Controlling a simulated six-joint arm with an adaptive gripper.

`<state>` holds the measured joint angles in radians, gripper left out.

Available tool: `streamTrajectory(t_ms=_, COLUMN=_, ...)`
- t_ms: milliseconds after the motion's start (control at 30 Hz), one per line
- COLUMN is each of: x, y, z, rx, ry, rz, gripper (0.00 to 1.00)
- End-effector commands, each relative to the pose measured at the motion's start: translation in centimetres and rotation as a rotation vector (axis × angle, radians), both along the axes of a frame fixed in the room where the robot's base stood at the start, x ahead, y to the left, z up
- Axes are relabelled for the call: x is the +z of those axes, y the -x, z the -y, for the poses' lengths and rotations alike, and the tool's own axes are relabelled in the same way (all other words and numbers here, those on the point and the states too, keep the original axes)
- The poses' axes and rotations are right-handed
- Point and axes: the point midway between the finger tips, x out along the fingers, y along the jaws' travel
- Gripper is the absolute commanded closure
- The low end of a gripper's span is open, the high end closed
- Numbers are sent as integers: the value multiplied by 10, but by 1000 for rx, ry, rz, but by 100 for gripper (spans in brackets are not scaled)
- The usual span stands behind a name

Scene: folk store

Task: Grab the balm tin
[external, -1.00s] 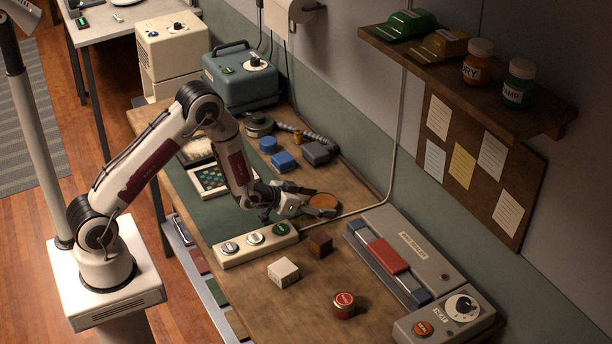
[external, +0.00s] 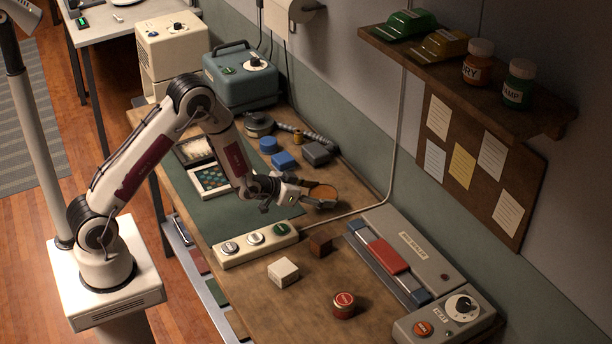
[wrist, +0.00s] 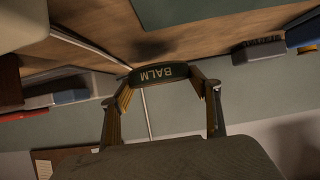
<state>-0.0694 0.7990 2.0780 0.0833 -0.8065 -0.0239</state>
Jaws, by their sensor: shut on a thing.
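The balm tin (external: 324,192) is a flat round tin with an amber-brown top in the external view. In the wrist view the tin (wrist: 160,73) shows a dark side band lettered "BALM", upside down in the picture. My gripper (external: 315,194) is shut on it, with one finger on each side of the tin in the wrist view (wrist: 162,82). The tin is tilted and appears lifted a little off the bench, with a dark shadow below it. Its underside is hidden.
The wooden bench (external: 250,300) also carries a three-button strip (external: 255,245), a brown cube (external: 320,243), a white cube (external: 283,272) and a red-lidded jar (external: 343,305). A grey machine (external: 415,245) lies right.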

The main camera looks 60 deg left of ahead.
Motion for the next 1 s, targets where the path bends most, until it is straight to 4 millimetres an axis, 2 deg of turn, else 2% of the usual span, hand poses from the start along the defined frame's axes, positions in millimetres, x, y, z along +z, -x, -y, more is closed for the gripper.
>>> streamTrajectory(t_ms=200, x=30, y=-1, z=0, rx=0, ry=0, rz=6, gripper=70)
streamTrajectory(t_ms=500, x=58, y=-1, z=0, rx=0, ry=1, rz=5, gripper=70)
streamTrajectory(t_ms=700, x=67, y=-1, z=0, rx=0, ry=1, rz=4, gripper=70)
streamTrajectory(t_ms=1000, x=68, y=-1, z=0, rx=0, ry=1, rz=3, gripper=70)
